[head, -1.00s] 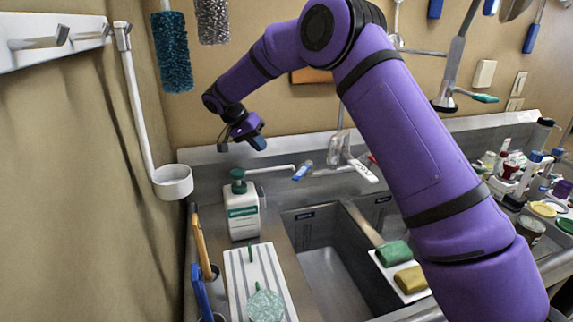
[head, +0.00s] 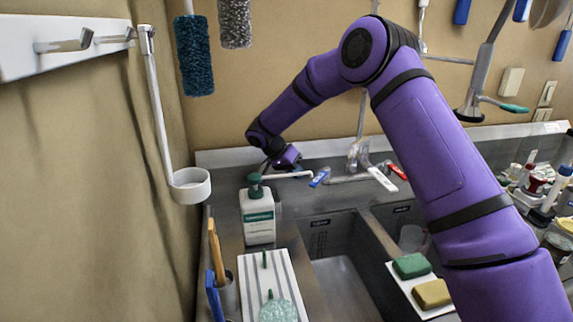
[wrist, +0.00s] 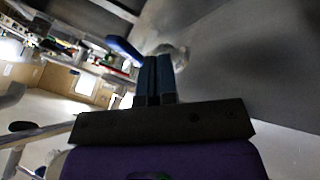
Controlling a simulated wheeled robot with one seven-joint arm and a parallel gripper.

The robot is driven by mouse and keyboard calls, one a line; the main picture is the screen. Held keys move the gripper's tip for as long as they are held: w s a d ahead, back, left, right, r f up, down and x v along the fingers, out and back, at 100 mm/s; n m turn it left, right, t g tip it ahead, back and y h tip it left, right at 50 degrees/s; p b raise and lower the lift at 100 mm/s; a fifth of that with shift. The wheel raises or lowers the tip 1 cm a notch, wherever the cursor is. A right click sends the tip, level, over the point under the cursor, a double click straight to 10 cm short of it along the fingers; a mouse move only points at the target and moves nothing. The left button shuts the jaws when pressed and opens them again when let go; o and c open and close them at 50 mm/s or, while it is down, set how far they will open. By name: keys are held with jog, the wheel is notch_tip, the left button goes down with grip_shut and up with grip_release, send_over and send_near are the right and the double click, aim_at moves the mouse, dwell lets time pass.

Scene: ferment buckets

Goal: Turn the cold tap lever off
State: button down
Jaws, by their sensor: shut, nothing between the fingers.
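The cold tap lever, with a blue grip (head: 319,178), sits at the left of the metal tap (head: 357,156) on the sink's back ledge. It angles up to the right. A red-gripped lever (head: 398,171) is on the tap's other side. My gripper (head: 297,168) is low by the back wall, just left of and behind the blue lever. In the wrist view, my dark blue fingers (wrist: 158,57) are together with nothing between them. The blue lever (wrist: 123,48) appears beside their tips there. I cannot tell whether they touch.
A white lever-like handle (head: 382,179) projects forward from the tap.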

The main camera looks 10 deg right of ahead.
aim_at(320, 177)
jog(key=shift+s+d+r, duration=0.15)
jog(key=shift+s+d, duration=0.8)
jog(key=shift+s+d+n+t, duration=0.4)
jog(key=shift+s+n+t, duration=0.15)
jog(key=shift+n, duration=0.25)
